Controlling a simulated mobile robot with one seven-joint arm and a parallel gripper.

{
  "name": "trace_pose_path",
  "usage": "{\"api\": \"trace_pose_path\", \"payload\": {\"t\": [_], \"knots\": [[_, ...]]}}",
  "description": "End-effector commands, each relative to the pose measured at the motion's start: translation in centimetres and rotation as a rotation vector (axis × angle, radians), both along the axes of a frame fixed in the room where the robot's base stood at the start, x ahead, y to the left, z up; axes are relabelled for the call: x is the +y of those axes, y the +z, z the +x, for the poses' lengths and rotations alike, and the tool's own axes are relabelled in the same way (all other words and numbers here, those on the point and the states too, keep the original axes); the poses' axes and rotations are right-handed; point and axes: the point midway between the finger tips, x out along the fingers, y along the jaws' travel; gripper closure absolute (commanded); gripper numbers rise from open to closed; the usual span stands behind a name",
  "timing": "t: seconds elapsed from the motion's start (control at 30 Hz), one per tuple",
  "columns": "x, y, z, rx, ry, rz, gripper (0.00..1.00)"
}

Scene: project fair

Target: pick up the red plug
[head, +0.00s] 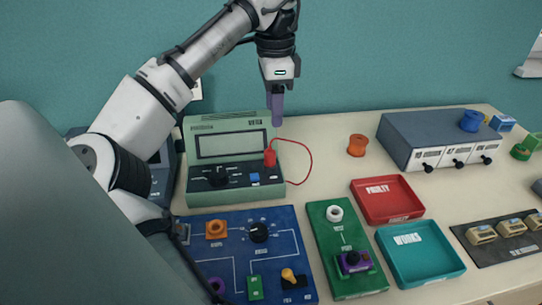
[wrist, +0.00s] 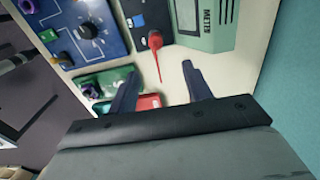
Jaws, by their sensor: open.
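The red plug (head: 270,157) stands on the front right of the green meter (head: 233,122), with a thin red lead looping to the right of it. In the wrist view the red plug (wrist: 155,40) is beyond and between the fingers, with its red lead running toward them. My gripper (head: 277,108) is above and behind the plug, pointing down next to the meter's top right corner. In the wrist view my gripper (wrist: 158,78) shows two separated fingers with nothing between them. It is apart from the plug.
A blue board (head: 205,261) lies in front of the meter, and a green board (head: 322,235) to its right. A red tray (head: 372,218), teal tray (head: 415,277), orange spool (head: 357,145) and grey box (head: 405,126) stand farther right.

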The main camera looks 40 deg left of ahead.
Motion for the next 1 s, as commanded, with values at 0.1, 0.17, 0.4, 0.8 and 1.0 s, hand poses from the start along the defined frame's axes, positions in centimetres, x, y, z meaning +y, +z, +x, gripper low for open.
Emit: {"api": "trace_pose_path", "payload": {"t": [0.1, 0.17, 0.4, 0.8, 1.0], "knots": [[0.0, -2.5, -0.1, 0.001, 0.001, 0.0, 0.51], [0.0, -3.7, -0.2, 0.001, 0.002, 0.0, 0.51], [0.0, -6.2, -0.1, -0.001, 0.001, 0.0, 0.51], [0.2, -10.9, -1.1, 0.001, 0.002, 0.001, 0.51], [0.1, -11.6, -1.1, -0.002, 0.002, 0.001, 0.51]]}}
